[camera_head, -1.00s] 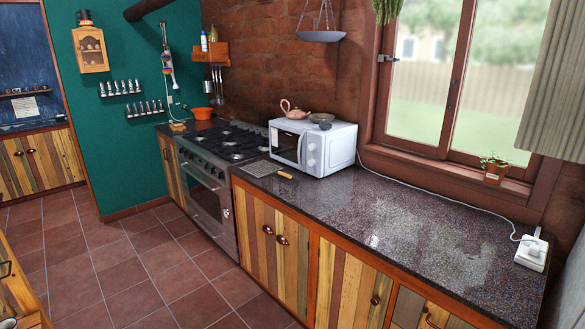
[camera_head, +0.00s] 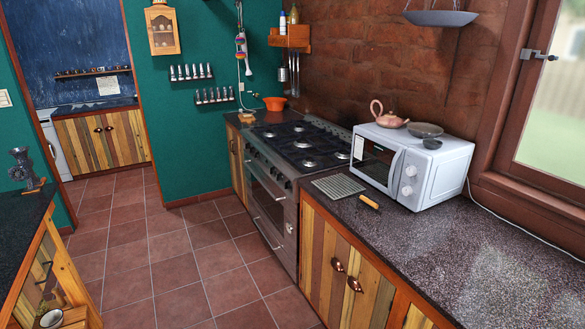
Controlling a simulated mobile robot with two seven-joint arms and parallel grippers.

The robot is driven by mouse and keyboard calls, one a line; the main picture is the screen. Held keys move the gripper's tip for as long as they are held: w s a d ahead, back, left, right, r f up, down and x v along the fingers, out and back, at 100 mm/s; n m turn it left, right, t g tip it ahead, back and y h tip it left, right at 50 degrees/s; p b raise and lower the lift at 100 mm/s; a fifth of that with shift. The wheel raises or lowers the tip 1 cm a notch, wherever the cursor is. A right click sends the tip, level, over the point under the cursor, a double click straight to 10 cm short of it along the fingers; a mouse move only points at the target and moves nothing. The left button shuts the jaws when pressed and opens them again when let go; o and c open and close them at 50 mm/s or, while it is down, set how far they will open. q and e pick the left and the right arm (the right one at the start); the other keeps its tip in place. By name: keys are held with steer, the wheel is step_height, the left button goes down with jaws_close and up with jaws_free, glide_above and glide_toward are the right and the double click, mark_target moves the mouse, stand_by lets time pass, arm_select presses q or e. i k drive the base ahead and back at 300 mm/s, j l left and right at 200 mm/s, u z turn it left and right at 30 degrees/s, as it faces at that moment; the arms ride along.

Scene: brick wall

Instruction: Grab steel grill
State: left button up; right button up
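A flat grey steel grill (camera_head: 338,186) lies on the dark countertop (camera_head: 500,265), between the stove and the white microwave. A small object with a wooden handle (camera_head: 370,202) lies just to its right, near the counter's front edge. Neither of my grippers shows in the head view.
The stove (camera_head: 300,145) stands left of the grill, and the microwave (camera_head: 410,163) stands behind and right of it, with a teapot (camera_head: 388,114) and bowls on top. Another counter (camera_head: 25,215) stands at the left. The tiled floor (camera_head: 185,260) between them is clear.

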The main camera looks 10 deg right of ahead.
mark_target(339, 186)
steer(key=i+j+z, duration=0.4)
steer(key=i, duration=0.15)
steer(key=i+j+z, duration=0.35)
steer(key=i, duration=0.15)
